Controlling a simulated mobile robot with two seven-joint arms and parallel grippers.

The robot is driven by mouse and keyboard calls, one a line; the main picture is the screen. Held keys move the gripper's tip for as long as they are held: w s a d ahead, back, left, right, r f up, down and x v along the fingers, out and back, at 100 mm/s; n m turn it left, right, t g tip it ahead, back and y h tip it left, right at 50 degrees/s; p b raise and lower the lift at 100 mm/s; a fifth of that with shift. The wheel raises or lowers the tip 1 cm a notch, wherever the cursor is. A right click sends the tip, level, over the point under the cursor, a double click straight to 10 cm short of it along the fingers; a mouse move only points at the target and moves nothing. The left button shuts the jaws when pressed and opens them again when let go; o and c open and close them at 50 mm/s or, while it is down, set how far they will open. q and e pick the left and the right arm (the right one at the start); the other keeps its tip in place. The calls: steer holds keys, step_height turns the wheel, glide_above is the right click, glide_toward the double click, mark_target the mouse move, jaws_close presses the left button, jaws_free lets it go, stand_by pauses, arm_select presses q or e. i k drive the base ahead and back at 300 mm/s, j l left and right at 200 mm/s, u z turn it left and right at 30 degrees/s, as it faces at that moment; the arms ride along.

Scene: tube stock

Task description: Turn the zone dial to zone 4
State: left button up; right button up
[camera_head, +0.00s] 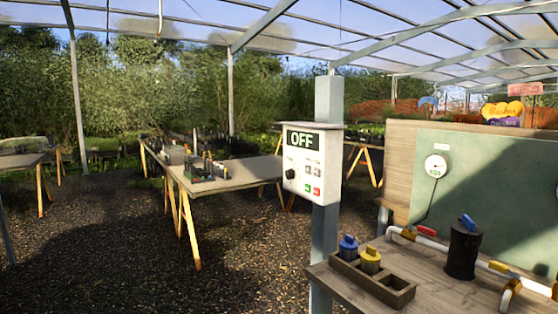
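A white control box (298,190) is fixed to a grey post (327,240) near the middle of the head view. Its display (302,140) reads OFF. A round black knob (290,173) sits on the left of its face; it looks like the dial, but its pointer and any zone marks are too small to read. Small grey buttons show at the upper right of the face, with red and green ones (308,188) below. Neither of my grippers is in view.
A wooden bench (345,292) at the right holds a wooden tray (402,293) with a blue-topped and a yellow-topped item, a black cylinder (463,252) and white pipes with valves. A green panel (480,185) with a round gauge (436,166) stands behind. Gravel floor (110,260) is open at the left.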

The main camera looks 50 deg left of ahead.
mark_target(289, 173)
steer(key=u, duration=1.35)
steer(key=i+j+z, duration=0.45)
steer(key=i+j, duration=0.2)
steer(key=i, duration=0.15)
